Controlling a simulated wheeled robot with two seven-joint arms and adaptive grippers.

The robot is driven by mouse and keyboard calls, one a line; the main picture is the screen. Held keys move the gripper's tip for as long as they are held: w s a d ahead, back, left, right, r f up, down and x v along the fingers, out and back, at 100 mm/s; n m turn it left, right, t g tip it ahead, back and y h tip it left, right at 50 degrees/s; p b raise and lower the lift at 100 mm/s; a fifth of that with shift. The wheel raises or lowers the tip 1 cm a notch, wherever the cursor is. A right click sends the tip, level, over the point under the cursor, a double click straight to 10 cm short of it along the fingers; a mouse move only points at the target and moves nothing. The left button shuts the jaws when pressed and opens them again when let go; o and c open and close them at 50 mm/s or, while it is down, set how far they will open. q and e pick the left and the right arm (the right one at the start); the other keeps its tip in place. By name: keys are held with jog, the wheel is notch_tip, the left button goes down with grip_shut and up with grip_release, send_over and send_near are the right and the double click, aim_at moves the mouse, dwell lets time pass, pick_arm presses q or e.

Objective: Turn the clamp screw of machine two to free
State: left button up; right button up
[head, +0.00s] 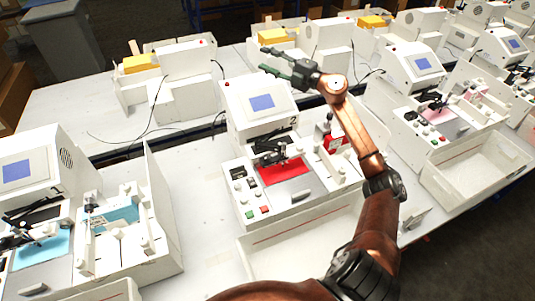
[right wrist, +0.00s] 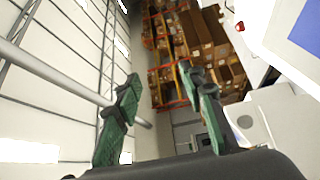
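Machine two (head: 262,104) is a white plotter with a blue screen and a "2" on its front. Its dark pen carriage (head: 270,150) stands over a red sheet (head: 284,171). The clamp screw is too small to make out in that dark cluster, so its setting cannot be told. My right gripper (head: 267,61) is raised above and behind machine two's screen housing, pointing left, away from the carriage. In the right wrist view its two green fingers (right wrist: 165,112) are apart with nothing between them. My left gripper is not in view.
Machine one (head: 28,172) stands at the left with blue sheets. Machine two's front panel has several coloured buttons (head: 250,212). A red item (head: 334,142) sits in the holder to its right. An open white tray (head: 478,168) is at the right. Bare table (head: 200,200) lies left of machine two.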

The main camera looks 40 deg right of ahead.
jog(key=w+a+f+n+g+y, duration=0.1)
jog(key=a+f+n+g+y, duration=0.2)
jog(key=a, duration=0.9)
jog(key=a+f+n+g, duration=0.3)
jog(key=a+f+g, duration=0.1)
jog(key=a+g, duration=0.15)
jog(key=g+h, duration=0.8)
jog(key=g, duration=0.2)
send_over(267, 157)
jog(key=shift+m+t, duration=0.25)
jog(key=shift+m, duration=0.15)
jog(key=f, duration=1.2)
jog(key=shift+w+a+f, duration=0.1)
jog(key=shift+w+a, duration=0.05)
jog(key=shift+w, duration=0.15)
jog(key=f, duration=0.6)
jog(key=shift+s+f, duration=0.2)
jog(key=shift+f, duration=0.1)
jog(key=shift+f+p, duration=0.3)
jog(key=shift+f, duration=0.35)
jog(key=shift+c, duration=0.4)
